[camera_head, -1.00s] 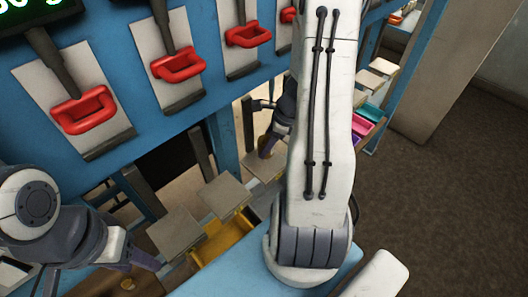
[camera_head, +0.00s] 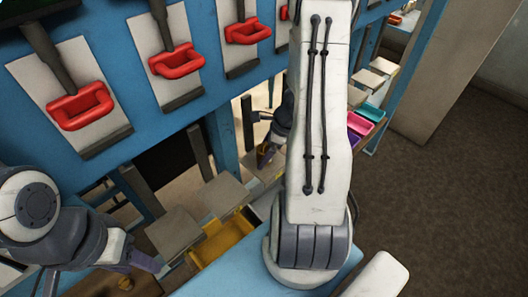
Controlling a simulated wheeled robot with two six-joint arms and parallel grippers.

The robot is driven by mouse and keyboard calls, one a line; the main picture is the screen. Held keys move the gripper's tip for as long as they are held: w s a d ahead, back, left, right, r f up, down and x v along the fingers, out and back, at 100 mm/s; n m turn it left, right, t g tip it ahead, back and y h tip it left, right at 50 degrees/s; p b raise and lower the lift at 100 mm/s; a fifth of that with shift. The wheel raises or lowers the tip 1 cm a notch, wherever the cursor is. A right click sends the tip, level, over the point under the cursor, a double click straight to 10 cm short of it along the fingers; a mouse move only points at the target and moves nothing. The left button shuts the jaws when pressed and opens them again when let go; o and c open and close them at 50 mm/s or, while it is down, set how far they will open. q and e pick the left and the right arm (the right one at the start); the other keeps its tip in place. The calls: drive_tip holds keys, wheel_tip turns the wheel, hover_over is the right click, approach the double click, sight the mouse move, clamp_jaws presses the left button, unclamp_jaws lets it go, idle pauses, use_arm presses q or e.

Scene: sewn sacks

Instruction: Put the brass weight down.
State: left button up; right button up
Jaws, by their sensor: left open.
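My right gripper (camera_head: 266,152), small and partly behind my own white arm, has purple fingers around a small brass weight (camera_head: 264,158). It holds the weight just above a grey square plate (camera_head: 256,168). The weight's lower end is too small to tell whether it touches the plate. My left gripper (camera_head: 136,270) is open at the lower left. Another small brass-coloured piece (camera_head: 124,284) sits below its fingers on a tan surface, seemingly apart from them.
More grey plates (camera_head: 175,232) stand in a row beside a yellow tray (camera_head: 222,241). Red handles (camera_head: 80,106) hang on the blue panel (camera_head: 115,60) above. Teal and purple bins (camera_head: 360,124) stand at the right. Blue posts stand close to the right gripper.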

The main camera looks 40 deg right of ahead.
drive_tip(key=shift+d+r+p, duration=0.1)
drive_tip(key=shift+r+p, duration=0.2)
drive_tip(key=shift+r, duration=0.2)
drive_tip(key=p+v, duration=0.1)
drive_tip(key=v, duration=1)
drive_tip(key=shift+s, duration=0.2)
drive_tip(key=shift+r, duration=0.1)
drive_tip(key=a+r+n+h, duration=0.1)
drive_tip(key=a+r+n, duration=0.1)
drive_tip(key=a+n, duration=1.05)
drive_tip(key=a+r+n+h, duration=0.2)
drive_tip(key=a+n, duration=0.8)
drive_tip(key=n, duration=0.6)
drive_tip(key=s+a+r+n+g+y, duration=0.1)
drive_tip(key=s+a+r+n+g, duration=0.2)
drive_tip(key=s+a, duration=0.8)
drive_tip(key=s+r+n, duration=0.2)
drive_tip(key=n, duration=0.1)
drive_tip(key=shift+a, duration=0.2)
